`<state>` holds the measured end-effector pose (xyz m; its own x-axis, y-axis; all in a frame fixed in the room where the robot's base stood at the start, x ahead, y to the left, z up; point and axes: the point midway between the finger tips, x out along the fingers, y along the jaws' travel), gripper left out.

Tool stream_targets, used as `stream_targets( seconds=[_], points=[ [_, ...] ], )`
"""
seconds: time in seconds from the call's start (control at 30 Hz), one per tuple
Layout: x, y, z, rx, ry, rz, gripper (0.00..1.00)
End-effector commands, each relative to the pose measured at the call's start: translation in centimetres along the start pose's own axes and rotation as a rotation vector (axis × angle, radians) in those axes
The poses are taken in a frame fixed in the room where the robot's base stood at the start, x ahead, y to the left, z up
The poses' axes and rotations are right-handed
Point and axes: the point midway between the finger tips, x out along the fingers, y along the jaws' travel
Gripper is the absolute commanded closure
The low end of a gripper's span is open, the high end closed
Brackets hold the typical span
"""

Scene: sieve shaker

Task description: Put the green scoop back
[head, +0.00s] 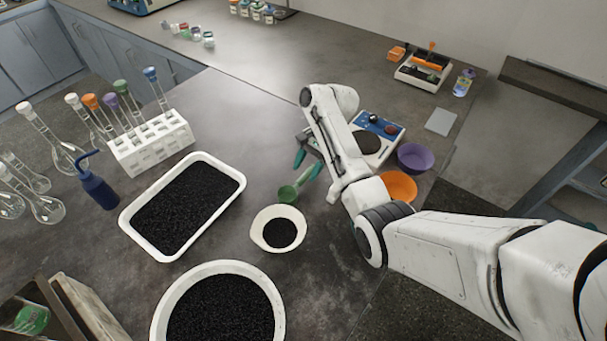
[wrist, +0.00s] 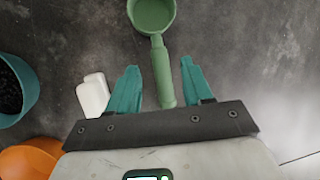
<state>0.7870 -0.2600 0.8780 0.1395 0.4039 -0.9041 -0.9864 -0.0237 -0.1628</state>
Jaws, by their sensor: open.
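The green scoop (head: 288,194) lies near the middle of the bench in the head view, beside the small white bowl (head: 257,231). In the wrist view its round cup (wrist: 152,14) is at the top, cut by the frame edge, and its handle (wrist: 161,72) points down toward my gripper. My gripper (head: 308,165) is open, with teal fingers. In the wrist view the handle lies between the fingers of my gripper (wrist: 160,66), with a gap on each side. Whether the fingers are down at handle height is hard to tell.
A white tray (head: 125,222) and a large white bowl (head: 160,318) hold black grains. Orange (head: 397,187) and purple (head: 416,158) bowls stand near my arm. The wrist view shows a teal bowl (wrist: 27,78) and a white object (wrist: 93,95). A tube rack (head: 150,148) stands left.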

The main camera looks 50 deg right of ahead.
Motion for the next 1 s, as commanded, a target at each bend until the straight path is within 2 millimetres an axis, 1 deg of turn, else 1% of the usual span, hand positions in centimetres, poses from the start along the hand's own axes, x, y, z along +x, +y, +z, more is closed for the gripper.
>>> stream_targets(
  seconds=[0.03, 0.2, 0.3, 0.33, 0.43, 0.57, 1.0],
  points=[
    [-1.3, -0.2, -0.1, -0.001, 0.003, -0.005, 0.5],
    [-5.4, -0.1, 0.0, 0.0, 0.002, -0.003, 0.5],
    [-7.1, -0.1, 0.2, 0.001, 0.0, 0.001, 0.5],
    [-7.4, -0.1, 0.2, 0.002, 0.0, 0.001, 0.5],
    [-8.2, 0.0, 0.1, 0.002, 0.0, 0.0, 0.5],
    [-8.7, 0.0, 0.1, 0.0, 0.0, 0.001, 0.5],
    [-8.7, 0.0, 0.0, 0.0, 0.0, 0.0, 0.5]
  ],
)
